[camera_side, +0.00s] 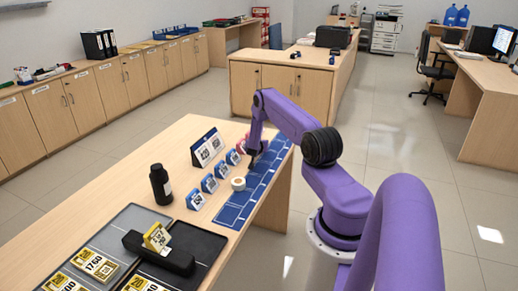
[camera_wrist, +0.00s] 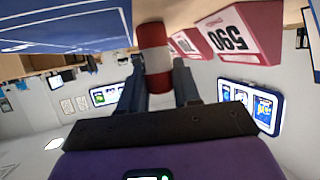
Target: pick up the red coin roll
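The red coin roll (camera_wrist: 154,58), red with a white band, is between the two fingers of my gripper (camera_wrist: 158,75) in the wrist view. The fingers appear to press against its two sides; I see no clear gap. In the side view my gripper (camera_side: 252,158) is low over the far part of the blue mat (camera_side: 236,206). The roll is mostly hidden there by the gripper and the cards. Whether the roll still touches the mat cannot be told.
A pink card marked 590 (camera_wrist: 243,33) stands close beside the roll. Small blue cards (camera_side: 209,183) line the mat, with a whitish roll (camera_side: 238,183) near them. A white calendar (camera_side: 207,148), a black bottle (camera_side: 160,184) and dark trays (camera_side: 192,243) are also on the counter.

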